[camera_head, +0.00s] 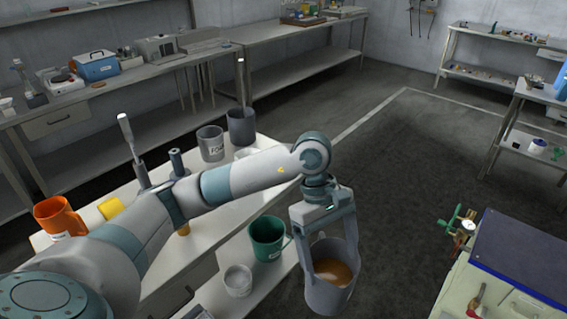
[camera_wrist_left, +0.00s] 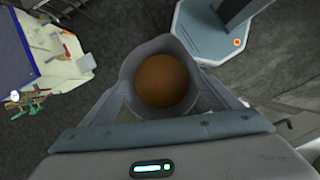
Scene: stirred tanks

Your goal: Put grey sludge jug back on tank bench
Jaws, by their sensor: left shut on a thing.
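My left gripper (camera_head: 329,262) is shut on a grey jug (camera_head: 330,296) with brown sludge inside. The jug hangs upright over the floor, just right of the bench edge. In the left wrist view the jug (camera_wrist_left: 162,82) sits between the two fingers, seen from above, with the brown contents showing. The white-topped tank bench (camera_head: 219,220) stands left of the jug, partly hidden behind my left arm. My right gripper is in neither view.
A cart with a dark blue top (camera_head: 525,255) stands at right. Open floor lies between.

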